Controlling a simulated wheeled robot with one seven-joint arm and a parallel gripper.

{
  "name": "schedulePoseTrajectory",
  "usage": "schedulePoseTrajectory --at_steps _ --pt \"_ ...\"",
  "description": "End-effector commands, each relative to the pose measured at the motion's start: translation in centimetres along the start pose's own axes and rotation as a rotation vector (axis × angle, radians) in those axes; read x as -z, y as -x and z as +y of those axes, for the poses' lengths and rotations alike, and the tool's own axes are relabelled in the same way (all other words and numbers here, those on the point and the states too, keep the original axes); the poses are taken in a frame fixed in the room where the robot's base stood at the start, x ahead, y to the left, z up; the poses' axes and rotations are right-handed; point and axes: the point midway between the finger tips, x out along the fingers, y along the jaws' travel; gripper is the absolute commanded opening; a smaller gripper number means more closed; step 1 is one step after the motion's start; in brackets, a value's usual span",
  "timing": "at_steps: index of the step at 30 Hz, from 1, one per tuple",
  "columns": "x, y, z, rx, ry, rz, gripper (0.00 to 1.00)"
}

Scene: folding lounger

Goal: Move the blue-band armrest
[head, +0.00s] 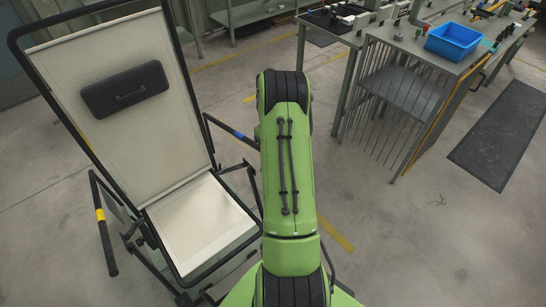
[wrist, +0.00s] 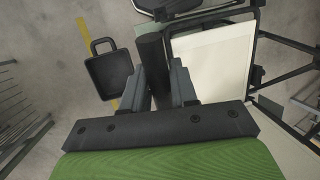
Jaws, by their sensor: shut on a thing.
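The blue-band armrest (head: 226,128) is a dark bar with a blue band on the right side of the folding lounger (head: 185,60) in the head view. Its far end runs behind my green arm. In the wrist view, a dark bar (wrist: 150,52), which looks like this armrest, lies between the fingers of my gripper (wrist: 156,70). My gripper is shut on it. The blue band does not show in the wrist view. My gripper is hidden behind my arm in the head view.
The yellow-band armrest (head: 104,235) is on the lounger's left side. The cream seat (wrist: 210,62) lies right of the bar. A workbench with a blue bin (head: 453,41) stands back right.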

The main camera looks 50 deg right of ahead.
Motion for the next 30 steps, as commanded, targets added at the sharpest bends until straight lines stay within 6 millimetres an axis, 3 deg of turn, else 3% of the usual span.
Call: schedulePoseTrajectory --at_steps 5,6,9,20,23,30 --pt "0.1 -0.1 0.1 -0.002 0.000 0.004 0.00" --pt "0.1 -0.1 0.1 -0.002 0.000 0.004 0.29" --pt "0.1 -0.1 0.1 -0.001 0.000 0.003 0.45" --pt "0.1 0.5 0.1 -0.002 0.000 0.003 0.46" --pt "0.1 2.4 0.1 -0.004 0.000 0.006 0.46" --pt "0.1 9.4 0.1 -0.004 -0.001 0.007 0.46"
